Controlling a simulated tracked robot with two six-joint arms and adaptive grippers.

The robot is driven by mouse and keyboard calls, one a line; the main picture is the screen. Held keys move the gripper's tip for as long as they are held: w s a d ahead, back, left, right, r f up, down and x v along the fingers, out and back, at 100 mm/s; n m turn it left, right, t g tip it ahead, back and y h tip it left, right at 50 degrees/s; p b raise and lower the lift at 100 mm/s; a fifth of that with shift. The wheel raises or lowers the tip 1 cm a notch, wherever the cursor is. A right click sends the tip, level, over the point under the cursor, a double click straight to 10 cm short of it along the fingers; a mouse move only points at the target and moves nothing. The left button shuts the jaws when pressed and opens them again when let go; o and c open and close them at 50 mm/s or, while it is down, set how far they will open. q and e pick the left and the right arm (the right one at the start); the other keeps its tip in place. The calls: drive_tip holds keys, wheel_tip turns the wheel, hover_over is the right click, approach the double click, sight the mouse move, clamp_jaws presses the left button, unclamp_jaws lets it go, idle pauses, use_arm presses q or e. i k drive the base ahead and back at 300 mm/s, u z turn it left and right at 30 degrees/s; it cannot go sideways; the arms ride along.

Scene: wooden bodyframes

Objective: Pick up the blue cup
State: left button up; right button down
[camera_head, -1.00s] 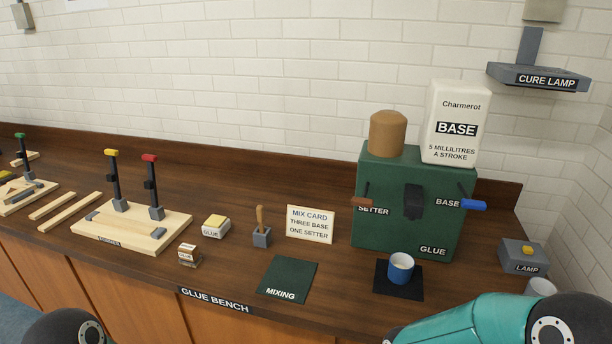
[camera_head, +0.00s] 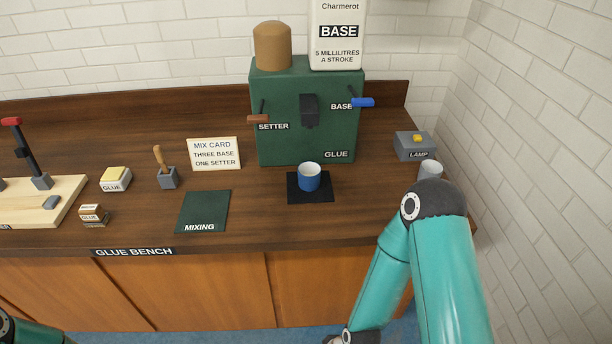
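The blue cup (camera_head: 309,182) stands upright on a small black mat (camera_head: 296,195) below the spout of the green glue dispenser (camera_head: 283,141). Its inside is white and looks empty. My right arm shows at the lower right, but its gripper is out of view. Only a bit of my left arm shows at the lower left corner, and its gripper is out of view. Nothing touches the cup.
A grey lamp box (camera_head: 409,147) and a pale cup (camera_head: 430,170), partly behind my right arm, stand right of the dispenser. A green mixing mat (camera_head: 204,209), mix card (camera_head: 214,153), brush holder (camera_head: 168,179) and glue boxes stand left. The front bench strip is clear.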

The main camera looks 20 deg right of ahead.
sight(309, 173)
drive_tip(key=z, duration=1.65)
drive_tip(key=i, duration=0.1)
drive_tip(key=u, duration=2.6)
drive_tip(key=k, duration=0.7)
drive_tip(key=z, duration=0.95)
drive_tip(key=i, duration=1)
